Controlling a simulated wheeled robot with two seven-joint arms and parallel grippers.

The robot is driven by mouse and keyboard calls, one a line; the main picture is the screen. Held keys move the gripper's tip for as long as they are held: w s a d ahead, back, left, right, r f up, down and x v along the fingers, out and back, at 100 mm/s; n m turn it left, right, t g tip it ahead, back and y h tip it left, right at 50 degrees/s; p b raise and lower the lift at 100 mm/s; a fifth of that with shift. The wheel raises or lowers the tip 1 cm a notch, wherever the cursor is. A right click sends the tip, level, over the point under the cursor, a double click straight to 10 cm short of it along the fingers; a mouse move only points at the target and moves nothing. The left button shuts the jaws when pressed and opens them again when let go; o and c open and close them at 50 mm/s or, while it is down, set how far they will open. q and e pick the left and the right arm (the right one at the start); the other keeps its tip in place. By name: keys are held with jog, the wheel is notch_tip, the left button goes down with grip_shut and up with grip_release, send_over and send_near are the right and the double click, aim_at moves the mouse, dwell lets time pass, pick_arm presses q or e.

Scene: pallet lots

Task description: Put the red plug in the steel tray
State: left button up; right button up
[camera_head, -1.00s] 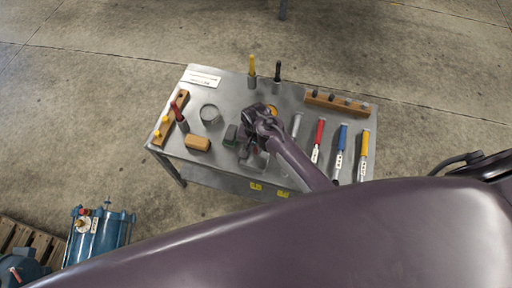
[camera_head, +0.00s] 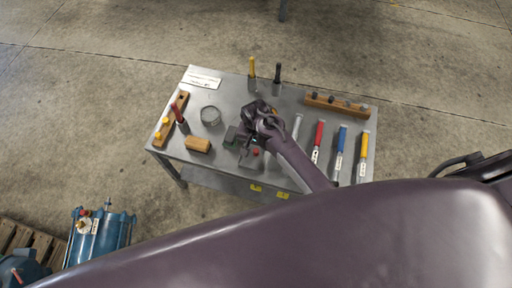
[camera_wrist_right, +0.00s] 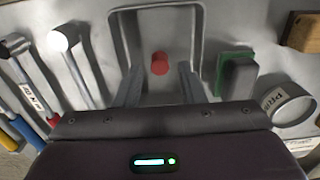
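The red plug (camera_wrist_right: 160,64) stands inside the steel tray (camera_wrist_right: 198,38), on its floor, in the right wrist view. In the head view the red plug (camera_head: 256,152) shows just below my right gripper, and part of the steel tray (camera_head: 250,162) is hidden by that gripper. My right gripper (camera_wrist_right: 160,84) is open, its two fingers apart on either side of the plug, with gaps to it. In the head view my right gripper (camera_head: 246,146) is over the tray. My left gripper is not in view.
A green and dark block (camera_wrist_right: 235,74) and a round tin (camera_wrist_right: 288,103) stand beside the tray. A wooden block (camera_head: 198,144) is to the left. Tools with red (camera_head: 318,138), blue (camera_head: 342,140) and yellow (camera_head: 364,146) handles lie to the right. A wooden rack (camera_head: 336,104) is behind.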

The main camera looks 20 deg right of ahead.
aim_at(256, 151)
notch_tip(256, 151, up, 10)
jog(key=p, duration=0.1)
jog(key=shift+f, duration=0.15)
jog(key=shift+s, duration=0.1)
dwell(0.4)
